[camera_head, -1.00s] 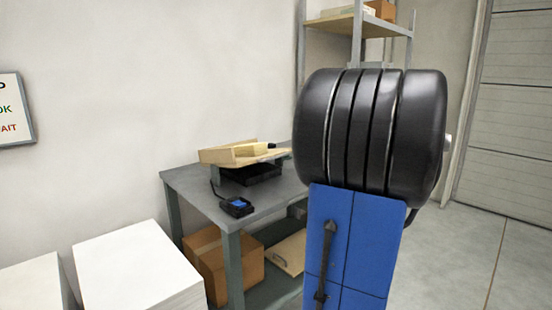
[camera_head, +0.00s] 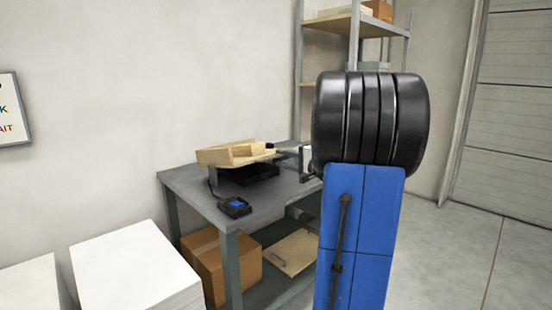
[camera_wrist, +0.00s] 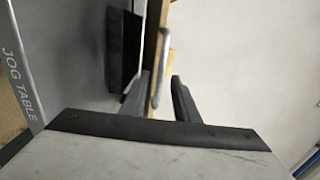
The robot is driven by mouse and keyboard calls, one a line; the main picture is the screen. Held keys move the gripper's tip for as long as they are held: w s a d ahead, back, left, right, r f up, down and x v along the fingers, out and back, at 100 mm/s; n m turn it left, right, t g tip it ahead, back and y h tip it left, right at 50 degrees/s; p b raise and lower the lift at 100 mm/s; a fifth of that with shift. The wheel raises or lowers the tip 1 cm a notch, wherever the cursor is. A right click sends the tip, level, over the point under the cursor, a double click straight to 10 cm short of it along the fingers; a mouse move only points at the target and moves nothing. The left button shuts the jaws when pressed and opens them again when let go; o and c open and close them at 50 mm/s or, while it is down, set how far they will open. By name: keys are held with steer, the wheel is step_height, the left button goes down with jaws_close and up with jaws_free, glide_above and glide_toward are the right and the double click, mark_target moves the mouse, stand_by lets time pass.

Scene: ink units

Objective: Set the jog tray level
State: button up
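The jog tray (camera_head: 217,157) is a pale wooden tray, tilted, on a black base (camera_head: 256,175) on the grey table (camera_head: 194,186). In the wrist view the tray's wooden edge (camera_wrist: 153,35) runs down the picture, with a silver handle (camera_wrist: 164,62) on it. My gripper (camera_wrist: 160,92) is open. One finger is on each side of the handle's lower end, with a clear gap to the right finger. Whether the left finger touches the tray is unclear. In the head view my gripper (camera_head: 304,164) is at the tray's right end, partly hidden by my arm.
A small black device with a blue screen (camera_head: 235,205) lies at the table's front. A cardboard box (camera_head: 222,262) and a wooden board (camera_head: 291,252) are on the lower shelf. White stacks (camera_head: 135,265) stand front left. A shelf rack (camera_head: 330,24) stands behind.

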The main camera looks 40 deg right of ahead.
mark_target(277, 157)
steer(key=shift+w+f, duration=0.15)
steer(key=shift+w, duration=1.8)
jaws_close()
